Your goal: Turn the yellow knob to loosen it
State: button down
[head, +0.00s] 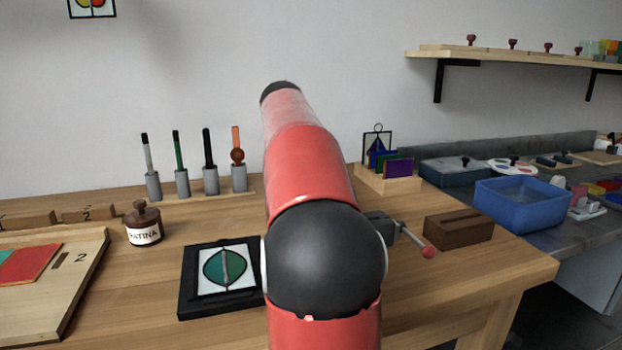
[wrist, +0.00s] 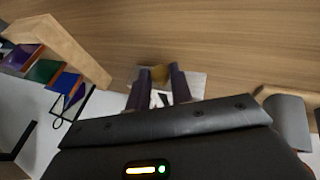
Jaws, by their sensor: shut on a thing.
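The yellow knob (wrist: 160,74) shows as a small dull-gold shape in the wrist view, between the dark fingers of my gripper (wrist: 160,79). My gripper is shut on it. A pale grey plate (wrist: 197,84) lies around the fingertips, and a small part in black and white shows between the fingers below the knob. The rest of what the knob sits on is hidden by the gripper body. In the head view my red and black arm hides both the knob and the gripper.
Upright tools (head: 209,163) line the back. A rack of coloured glass (head: 386,180), a red-tipped vice handle (head: 428,252) and a brown slotted block (head: 459,233) are right.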

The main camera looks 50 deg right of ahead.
jog(key=shift+a+h, duration=0.1)
jog(key=shift+h, duration=0.4)
jog(key=c, duration=1.2)
grip_release()
jog(key=shift+c, duration=0.2)
